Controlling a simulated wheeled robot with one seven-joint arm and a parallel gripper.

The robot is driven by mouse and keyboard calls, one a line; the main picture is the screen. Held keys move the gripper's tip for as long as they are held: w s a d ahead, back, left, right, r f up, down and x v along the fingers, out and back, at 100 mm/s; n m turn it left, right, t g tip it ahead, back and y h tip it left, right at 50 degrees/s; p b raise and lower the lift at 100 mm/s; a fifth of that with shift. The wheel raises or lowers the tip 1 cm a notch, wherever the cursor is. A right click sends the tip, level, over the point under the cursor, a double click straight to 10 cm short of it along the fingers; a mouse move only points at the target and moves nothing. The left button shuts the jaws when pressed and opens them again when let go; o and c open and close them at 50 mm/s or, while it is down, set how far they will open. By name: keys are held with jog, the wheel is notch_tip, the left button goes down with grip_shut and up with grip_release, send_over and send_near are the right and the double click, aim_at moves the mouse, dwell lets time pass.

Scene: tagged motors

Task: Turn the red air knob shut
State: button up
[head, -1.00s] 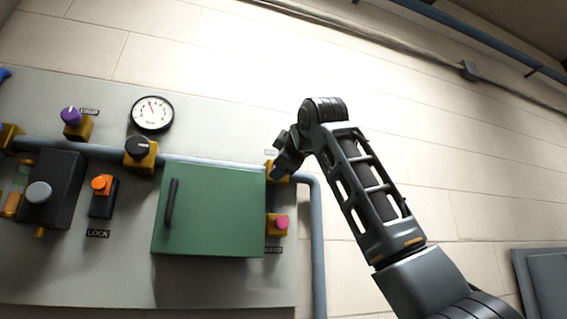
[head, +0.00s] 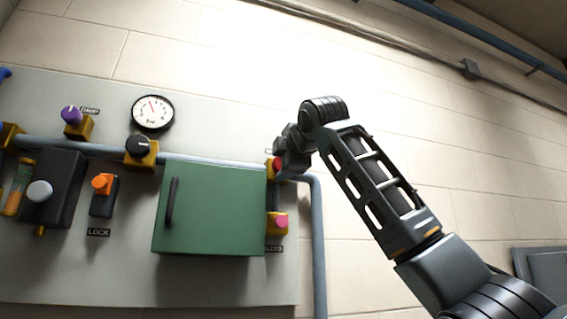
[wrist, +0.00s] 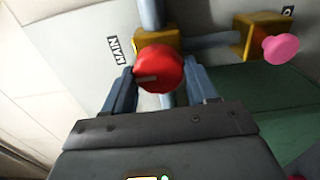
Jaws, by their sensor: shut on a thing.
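The red knob (wrist: 160,67) sits on a yellow valve block (wrist: 157,40) on the pipe, beside a label reading MAIN (wrist: 113,48). A pale mark on its face points left in the wrist view. My gripper (wrist: 160,84) is shut on the red knob, with one finger on each side of it. In the head view the red knob (head: 278,164) shows at the right edge of the green door, partly covered by my gripper (head: 282,159).
A pink knob (head: 281,221) is just below. The green door (head: 210,210) with a dark handle is left of my gripper. Further left are a black knob (head: 138,147), a gauge (head: 152,112), an orange knob (head: 102,184) and a purple knob (head: 71,115). Bare wall lies right.

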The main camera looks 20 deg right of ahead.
jog(key=shift+f, duration=0.1)
jog(key=o, duration=1)
jog(key=shift+s, duration=0.15)
jog(key=s+b, duration=0.3)
jog(key=s, duration=0.4)
jog(key=shift+s, duration=0.3)
